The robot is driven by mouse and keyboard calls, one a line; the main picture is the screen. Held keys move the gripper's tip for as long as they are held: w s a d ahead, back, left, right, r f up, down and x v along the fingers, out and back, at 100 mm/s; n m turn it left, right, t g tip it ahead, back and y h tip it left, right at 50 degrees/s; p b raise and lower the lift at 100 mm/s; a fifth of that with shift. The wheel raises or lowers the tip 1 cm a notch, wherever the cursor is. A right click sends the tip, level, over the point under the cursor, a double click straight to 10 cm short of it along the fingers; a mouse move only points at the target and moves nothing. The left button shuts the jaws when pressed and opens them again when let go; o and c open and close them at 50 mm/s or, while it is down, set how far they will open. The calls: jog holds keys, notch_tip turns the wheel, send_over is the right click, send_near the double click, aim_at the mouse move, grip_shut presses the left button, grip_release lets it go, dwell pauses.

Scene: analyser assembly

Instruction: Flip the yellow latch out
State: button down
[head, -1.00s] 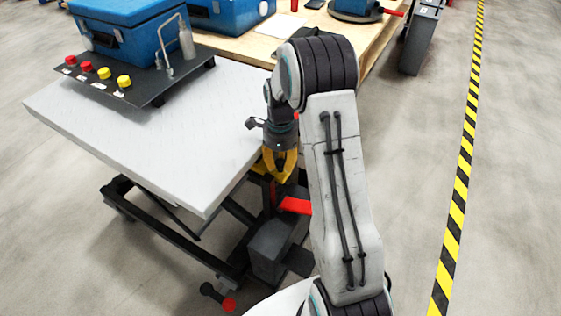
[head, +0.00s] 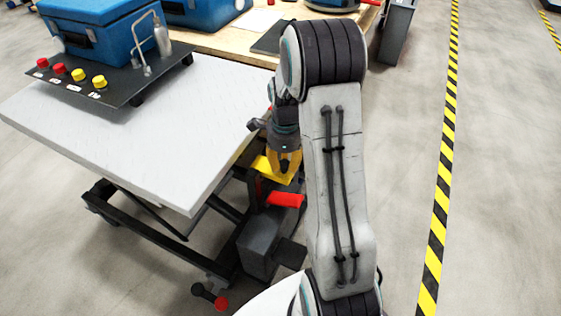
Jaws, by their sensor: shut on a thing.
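The yellow latch (head: 262,166) shows as a flat yellow piece at the right edge of the lift table (head: 120,125), just above a red pedal-like part (head: 286,200). My gripper (head: 285,168) points down at the latch and is shut on it. Its yellow fingers and the latch are close in colour, so the exact contact is hard to see. My arm covers the area to the right of the latch.
A black panel (head: 130,82) with red and yellow buttons and a blue case (head: 100,32) stand on the lift table. A wooden bench (head: 225,42) is behind. Open floor (head: 400,190) lies to the right, up to a striped line.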

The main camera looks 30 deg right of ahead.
jog(key=c, duration=0.9)
grip_release()
jog(key=shift+s+d+f, duration=0.1)
jog(key=shift+s+d, duration=0.05)
jog(key=shift+s, duration=0.1)
jog(key=shift+o, duration=0.2)
jog(key=shift+w, duration=0.1)
notch_tip(320, 180, up, 12)
